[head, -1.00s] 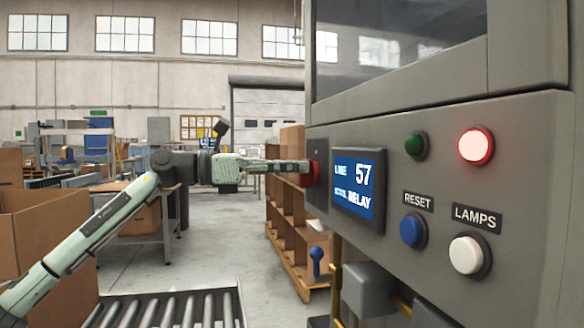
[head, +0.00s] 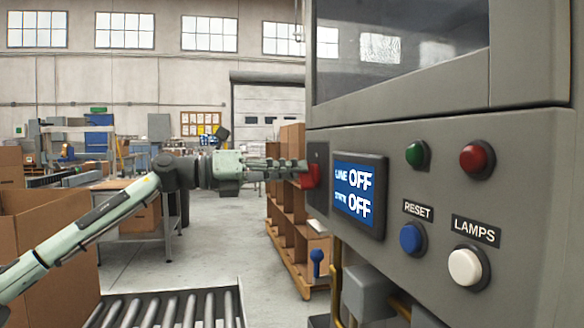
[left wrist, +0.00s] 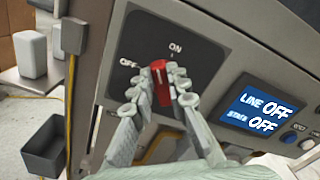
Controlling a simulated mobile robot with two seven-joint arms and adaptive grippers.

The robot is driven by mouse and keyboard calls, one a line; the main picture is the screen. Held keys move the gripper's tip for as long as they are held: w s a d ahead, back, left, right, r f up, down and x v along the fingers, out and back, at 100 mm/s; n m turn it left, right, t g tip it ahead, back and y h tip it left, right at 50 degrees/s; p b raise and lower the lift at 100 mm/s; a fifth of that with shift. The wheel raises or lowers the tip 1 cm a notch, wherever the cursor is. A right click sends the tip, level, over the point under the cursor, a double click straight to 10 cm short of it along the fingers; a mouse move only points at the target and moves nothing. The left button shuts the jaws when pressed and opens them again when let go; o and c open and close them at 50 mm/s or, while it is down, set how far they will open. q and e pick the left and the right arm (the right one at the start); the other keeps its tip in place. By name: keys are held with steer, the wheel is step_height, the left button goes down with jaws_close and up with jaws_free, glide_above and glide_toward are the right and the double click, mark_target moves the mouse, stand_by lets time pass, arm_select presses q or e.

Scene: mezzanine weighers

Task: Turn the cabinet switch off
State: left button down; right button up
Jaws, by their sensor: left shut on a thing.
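The cabinet switch is a red handle (left wrist: 161,84) on a dark plate marked ON and OFF in the left wrist view. In the head view the red switch (head: 312,176) shows edge-on at the cabinet's left side. My left gripper (left wrist: 162,92) is shut on the red handle, one finger on each side. It reaches the switch from the left in the head view (head: 300,169). The handle's exact pointing direction is hard to tell. The display (head: 358,194) reads LINE OFF, with OFF on its second line too. My right gripper is not in view.
The grey cabinet (head: 395,262) carries a green lamp (head: 416,154), an unlit red lamp (head: 476,159), a blue RESET button (head: 411,238) and a white LAMPS button (head: 467,267). A roller conveyor (head: 170,309) and a cardboard box (head: 55,240) lie at the lower left.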

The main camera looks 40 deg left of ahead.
arm_select(q)
steer(key=shift+w+a+f+n+p, duration=0.1)
steer(key=shift+f+n+p, duration=0.2)
steer(key=shift+n, duration=1.55)
steer(key=shift+w+a+f+n+p, duration=0.1)
steer(key=shift+n+p, duration=0.35)
steer(key=shift+n, duration=1.45)
steer(key=shift+a+f+n+p, duration=0.1)
steer(key=shift+f+n+p, duration=0.2)
steer(key=shift+n, duration=1.55)
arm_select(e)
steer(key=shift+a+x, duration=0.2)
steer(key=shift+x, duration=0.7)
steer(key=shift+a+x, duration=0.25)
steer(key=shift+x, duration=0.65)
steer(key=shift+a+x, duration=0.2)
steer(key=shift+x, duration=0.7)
arm_select(q)
steer(key=shift+r, duration=0.1)
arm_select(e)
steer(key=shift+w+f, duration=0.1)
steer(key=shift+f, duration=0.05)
arm_select(q)
steer(key=c, duration=1.5)
jaws_free()
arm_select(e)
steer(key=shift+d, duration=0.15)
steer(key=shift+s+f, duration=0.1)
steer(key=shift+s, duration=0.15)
